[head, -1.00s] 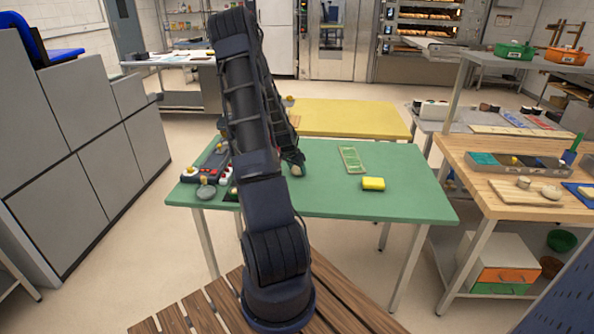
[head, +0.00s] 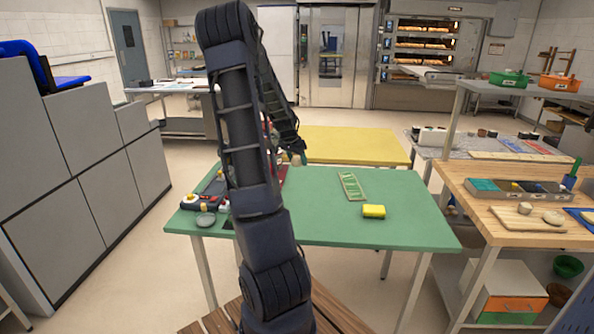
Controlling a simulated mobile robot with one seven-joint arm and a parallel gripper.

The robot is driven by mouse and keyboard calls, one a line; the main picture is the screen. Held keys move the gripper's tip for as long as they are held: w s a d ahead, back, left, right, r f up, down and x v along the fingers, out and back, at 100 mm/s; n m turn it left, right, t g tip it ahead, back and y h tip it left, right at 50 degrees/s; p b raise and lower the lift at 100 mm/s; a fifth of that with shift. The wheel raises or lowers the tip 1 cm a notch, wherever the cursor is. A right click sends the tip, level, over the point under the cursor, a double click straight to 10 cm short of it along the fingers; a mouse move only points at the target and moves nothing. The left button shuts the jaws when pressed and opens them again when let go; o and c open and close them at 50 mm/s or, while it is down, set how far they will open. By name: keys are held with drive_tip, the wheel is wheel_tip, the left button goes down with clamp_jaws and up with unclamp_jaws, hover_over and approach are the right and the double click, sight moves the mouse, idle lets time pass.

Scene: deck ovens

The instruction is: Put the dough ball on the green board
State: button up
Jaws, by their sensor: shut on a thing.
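My gripper (head: 298,156) is shut on a small beige ball, which looks like the dough ball (head: 296,161). It hangs above the far edge of the green table (head: 330,225), apart from the tabletop. My arm hides part of the gripper and of the table's left side. A flat, narrow green piece with pale markings (head: 352,187) lies on the table to the right of the gripper. I cannot tell whether this piece or the green top itself is the green board.
A dark device with knobs (head: 203,200) and a grey round thing (head: 205,219) are at the table's left. A yellow table (head: 350,143) stands behind. A wooden workbench (head: 490,180) is at right. The green table's right half is mostly clear.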

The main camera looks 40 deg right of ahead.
drive_tip(key=shift+r, duration=0.4)
drive_tip(key=shift+d+r, duration=0.2)
drive_tip(key=shift+d, duration=0.1)
drive_tip(key=s+d+r+m, duration=0.1)
drive_tip(key=d, duration=1.4)
drive_tip(key=m+g, duration=0.1)
hover_over(353, 184)
drive_tip(key=a, duration=0.2)
drive_tip(key=f, duration=1.9)
drive_tip(key=shift+w+d+f, duration=0.15)
drive_tip(key=shift+d+f, duration=0.05)
drive_tip(key=shift+f, duration=0.1)
drive_tip(key=o, duration=1)
drive_tip(key=shift+f, duration=0.1)
drive_tip(key=shift+c, duration=0.2)
drive_tip(key=v, duration=1.2)
